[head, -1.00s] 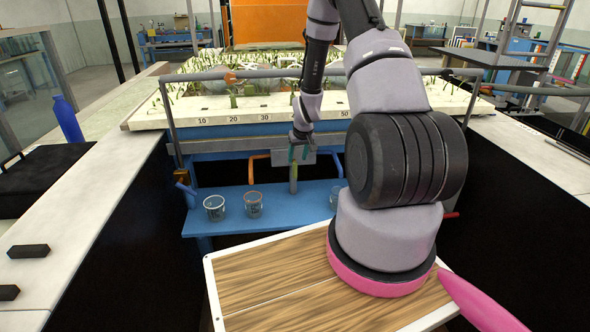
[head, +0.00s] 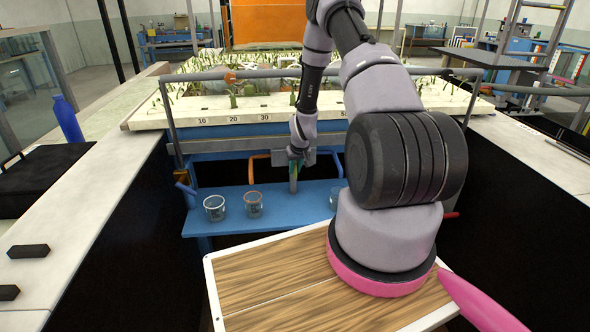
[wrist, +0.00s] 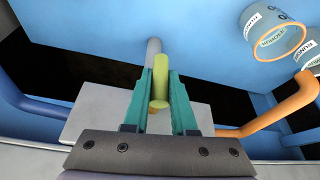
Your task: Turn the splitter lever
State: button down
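The splitter lever (wrist: 160,78) is a yellow-green rounded handle beside a grey post (wrist: 153,48) in the wrist view. My gripper (wrist: 161,84) has its two teal fingers on either side of the lever. The fingers stand apart, with the lever between them and what look like slim gaps at its near end. In the head view my gripper (head: 296,160) is over the top of the post (head: 293,186) above the blue shelf, and it hides most of the lever there.
Glass beakers (head: 214,207) stand on the blue shelf (head: 275,214). An orange bent pipe (wrist: 275,110) lies right of the fingers and a blue one (wrist: 35,112) left. A pale plate (wrist: 95,118) lies just behind the fingers. The planted flume bed (head: 240,100) is above.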

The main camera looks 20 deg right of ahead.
jog(key=shift+d+y, duration=0.1)
jog(key=shift+y, duration=0.2)
jog(key=shift+m+t+y, duration=0.3)
jog(key=shift+t+y, duration=0.1)
jog(key=shift+y, duration=0.6)
jog(key=shift+a+m+t+y, duration=0.2)
jog(key=shift+t+y, duration=0.1)
jog(key=shift+y, duration=0.6)
jog(key=shift+a+m+t+y, duration=0.2)
jog(key=shift+t+y, duration=0.1)
jog(key=shift+y, duration=0.6)
jog(key=shift+r, duration=0.1)
jog(key=c, duration=0.7)
grip_release()
jog(key=shift+c, duration=0.2)
jog(key=v, duration=1)
jog(key=shift+d+r, duration=0.2)
jog(key=shift+d, duration=0.1)
jog(key=shift+s, duration=0.15)
